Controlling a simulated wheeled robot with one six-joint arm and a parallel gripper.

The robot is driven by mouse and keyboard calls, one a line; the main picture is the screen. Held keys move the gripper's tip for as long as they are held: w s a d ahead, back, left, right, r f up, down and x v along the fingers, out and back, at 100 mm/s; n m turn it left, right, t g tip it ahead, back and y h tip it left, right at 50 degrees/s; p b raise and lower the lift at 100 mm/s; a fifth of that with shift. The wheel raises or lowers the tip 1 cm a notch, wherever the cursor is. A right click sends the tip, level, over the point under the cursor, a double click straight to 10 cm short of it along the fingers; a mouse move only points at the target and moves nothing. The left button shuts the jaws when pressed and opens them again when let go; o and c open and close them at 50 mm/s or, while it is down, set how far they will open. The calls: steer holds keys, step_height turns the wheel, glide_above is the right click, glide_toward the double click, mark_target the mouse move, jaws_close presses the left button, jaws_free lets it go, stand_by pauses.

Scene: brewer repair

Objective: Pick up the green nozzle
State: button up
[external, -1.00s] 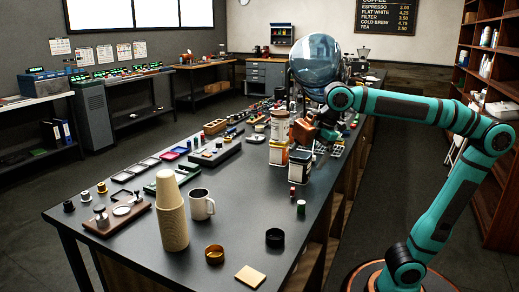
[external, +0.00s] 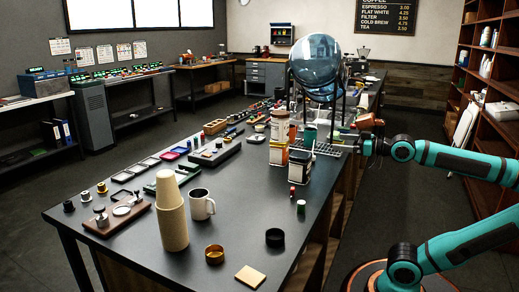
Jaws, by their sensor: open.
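A small green cylinder (external: 301,208), which looks like the green nozzle, stands upright on the dark table near its right edge. A similar small red piece (external: 292,191) stands just behind it. My gripper (external: 362,143) is open, with nothing seen in it. It is at the table's right edge, behind and to the right of the green piece and well apart from it. The fingertips are small and hard to make out here.
Canisters (external: 299,165) stand behind the small pieces.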

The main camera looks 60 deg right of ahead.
steer(key=shift+s, duration=0.1)
steer(key=c, duration=1.1)
steer(key=shift+d, duration=0.1)
steer(key=n+g+y, duration=0.7)
steer(key=n+y, duration=0.1)
steer(key=y, duration=0.1)
glide_toward(303, 202)
steer(key=shift+x, duration=4.1)
